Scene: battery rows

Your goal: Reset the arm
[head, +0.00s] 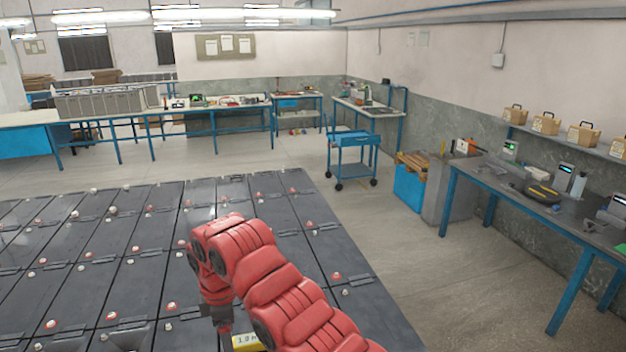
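My red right arm reaches in from the bottom right and bends downward over the battery rows (95,240). Its dark wrist end, with the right gripper (226,330), is at the bottom edge of the head view. The fingers are mostly hidden or cut off, so I cannot tell if they are open or shut. A small yellow and white piece with printed marks (247,342) shows beside the wrist, partly behind the arm. I cannot tell whether it is held. My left gripper is not in view.
Dark batteries with red and white terminal caps fill the lower left. A blue cart (353,150) stands beyond them. A blue-legged workbench (520,190) with devices is at the right, and a long bench (100,115) is at the back. The grey floor between is clear.

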